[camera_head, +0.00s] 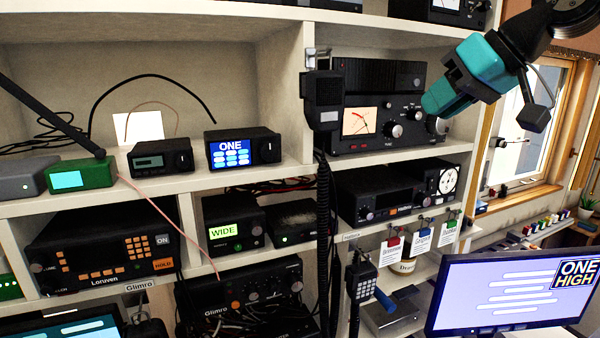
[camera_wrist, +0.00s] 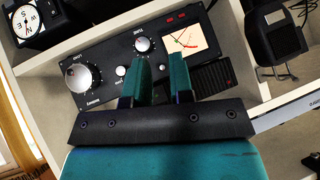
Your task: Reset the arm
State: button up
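My gripper (camera_head: 432,104) is raised at the upper right in the head view, its teal fingers pointing down and left toward the black radio with a lit meter (camera_head: 372,97) on the upper shelf. In the wrist view my gripper (camera_wrist: 161,68) has its two teal fingers apart, with a narrow gap and nothing held between them. The same radio (camera_wrist: 118,92) lies beyond the fingertips, with its large silver knob to the left and its meter to the right. I cannot tell how far the fingertips are from its face.
White shelving (camera_head: 290,95) holds several radios. A handheld microphone (camera_head: 322,97) hangs on a divider, its coiled cord dropping below. A monitor (camera_head: 508,295) stands at lower right; a window (camera_head: 518,128) is behind the arm.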

jog(key=s+a+f+n+g+h+b, duration=0.1)
jog(key=s+a+f+g+b, duration=0.2)
jog(key=s+f, duration=0.9)
jog(key=s+a+f+n+g+h+b, duration=0.1)
jog(key=s+a+f+g+b, duration=0.2)
jog(key=s+f, duration=0.9)
notch_tip(320, 180, down, 7)
jog(key=shift+s+a+f+g+b, duration=0.15)
jog(key=shift+s+g+b, duration=0.15)
jog(key=shift+b, duration=0.8)
jog(key=shift+c, duration=0.2)
grip_shut()
